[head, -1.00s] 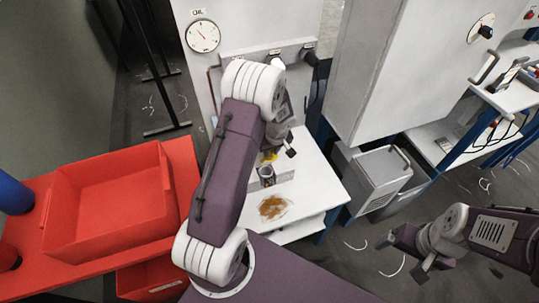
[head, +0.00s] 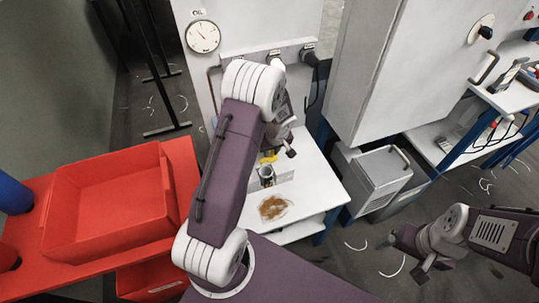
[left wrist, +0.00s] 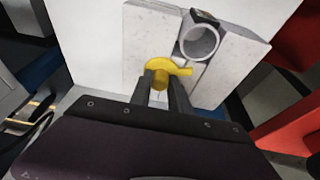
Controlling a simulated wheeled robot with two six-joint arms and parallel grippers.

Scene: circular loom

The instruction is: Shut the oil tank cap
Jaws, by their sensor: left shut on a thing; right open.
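The oil tank is a pale speckled block (left wrist: 225,75) in the left wrist view, and its side shows on the white bench in the head view (head: 286,173). Its round grey neck (left wrist: 199,43) looks open; the neck also shows in the head view (head: 266,176). A yellow piece (left wrist: 160,70), seemingly the cap, sits beside the neck, with a yellow tab reaching towards it. My left gripper (left wrist: 160,86) is shut on this yellow piece; in the head view my arm hides much of it. My right gripper (head: 403,257) is open and empty, far off at the right.
A brown stain (head: 273,207) lies on the white bench (head: 308,195) in front of the tank. A red tray (head: 108,200) stands at left. A gauge (head: 203,36) and pipe fittings are on the panel behind. A grey cabinet (head: 376,181) stands right of the bench.

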